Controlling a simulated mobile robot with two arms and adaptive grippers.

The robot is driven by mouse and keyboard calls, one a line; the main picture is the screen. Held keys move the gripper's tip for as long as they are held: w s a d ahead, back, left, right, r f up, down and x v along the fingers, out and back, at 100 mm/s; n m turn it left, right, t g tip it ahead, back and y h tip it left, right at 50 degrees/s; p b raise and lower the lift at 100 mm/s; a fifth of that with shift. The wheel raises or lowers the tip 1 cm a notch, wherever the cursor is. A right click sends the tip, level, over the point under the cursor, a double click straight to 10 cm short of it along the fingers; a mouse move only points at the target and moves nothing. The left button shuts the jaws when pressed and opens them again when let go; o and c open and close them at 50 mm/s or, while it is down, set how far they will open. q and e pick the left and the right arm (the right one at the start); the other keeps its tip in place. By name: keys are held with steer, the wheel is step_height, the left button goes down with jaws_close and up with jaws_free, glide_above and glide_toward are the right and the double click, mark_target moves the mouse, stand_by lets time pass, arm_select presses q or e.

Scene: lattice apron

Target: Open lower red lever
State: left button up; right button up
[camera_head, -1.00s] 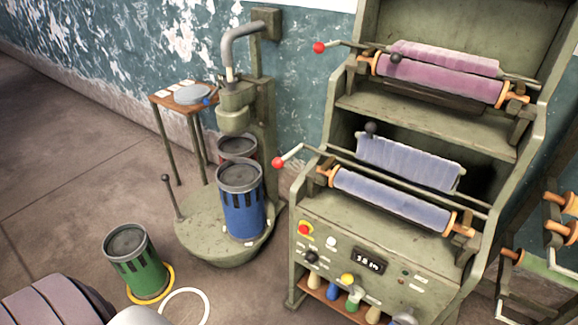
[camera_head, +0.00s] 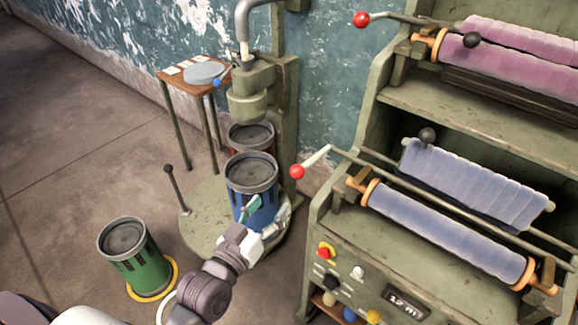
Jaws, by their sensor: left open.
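The lower lever with a red ball end (camera_head: 297,171) sticks out at the left of the machine's lower level, beside the blue roller (camera_head: 440,228). A second lever with a red ball (camera_head: 362,19) is at the upper level by the pink roller (camera_head: 520,72). My left gripper (camera_head: 268,209) is open in front of the blue canister (camera_head: 250,174), below and left of the lower red ball and apart from it. My right gripper is not in view.
The green machine's control panel (camera_head: 350,280) has knobs and a display. A green canister (camera_head: 140,262) stands on the floor in a yellow ring. A small table (camera_head: 172,80) is behind.

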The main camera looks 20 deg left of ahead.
mark_target(294, 176)
arm_select(q)
steer(key=w, duration=0.4)
steer(key=w+d+p, duration=0.1)
steer(key=w, duration=0.3)
steer(key=w+d, duration=0.1)
steer(key=w, duration=0.3)
steer(key=shift+p, duration=0.4)
steer(key=shift+w+d, duration=0.1)
steer(key=shift+w, duration=0.45)
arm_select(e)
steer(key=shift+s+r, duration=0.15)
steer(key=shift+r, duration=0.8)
arm_select(q)
steer(key=shift+c, duration=0.6)
jaws_close()
